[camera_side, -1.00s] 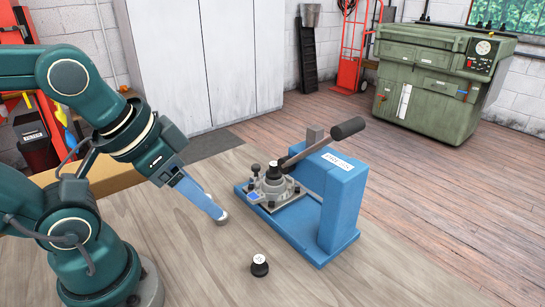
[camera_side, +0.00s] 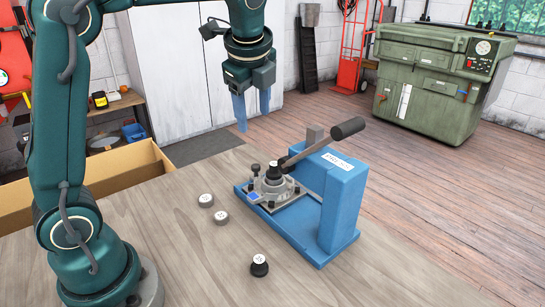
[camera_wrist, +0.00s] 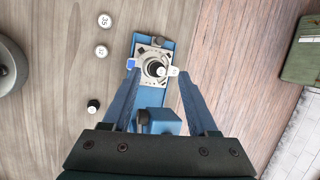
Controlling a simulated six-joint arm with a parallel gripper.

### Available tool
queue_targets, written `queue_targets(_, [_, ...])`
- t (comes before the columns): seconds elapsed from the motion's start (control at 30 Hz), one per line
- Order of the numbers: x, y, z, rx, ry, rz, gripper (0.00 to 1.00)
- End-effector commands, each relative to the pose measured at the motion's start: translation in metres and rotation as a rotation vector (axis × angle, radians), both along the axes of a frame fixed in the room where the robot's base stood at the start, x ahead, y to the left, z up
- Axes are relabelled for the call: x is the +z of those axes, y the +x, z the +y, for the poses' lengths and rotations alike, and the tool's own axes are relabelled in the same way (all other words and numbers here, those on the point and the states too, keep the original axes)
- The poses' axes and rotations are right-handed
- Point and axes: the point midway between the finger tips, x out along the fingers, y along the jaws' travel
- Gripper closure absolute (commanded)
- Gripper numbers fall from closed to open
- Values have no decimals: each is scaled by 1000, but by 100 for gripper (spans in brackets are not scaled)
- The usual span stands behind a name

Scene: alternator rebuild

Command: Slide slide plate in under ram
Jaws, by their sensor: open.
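The blue press (camera_side: 342,200) stands on the table with its lever raised toward a black handle (camera_side: 348,127). A grey slide plate (camera_side: 290,199) lies on the press base and carries a round metal housing with a black top (camera_side: 273,170). The plate also shows in the wrist view (camera_wrist: 144,78). A small blue tab (camera_side: 253,195) is at its left side.
An open cardboard box (camera_side: 110,178) is at the left. The table's right part is clear.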

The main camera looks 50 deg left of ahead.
Motion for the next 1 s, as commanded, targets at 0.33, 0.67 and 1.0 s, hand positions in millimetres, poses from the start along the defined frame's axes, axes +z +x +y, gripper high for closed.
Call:
queue_targets(0.33, [-76, 52, 37, -104, 96, 233, 41])
queue_targets(0.67, [-121, 50, 45, -94, 81, 316, 41])
queue_targets(1.0, [-156, 50, 60, -93, 80, 312, 41])
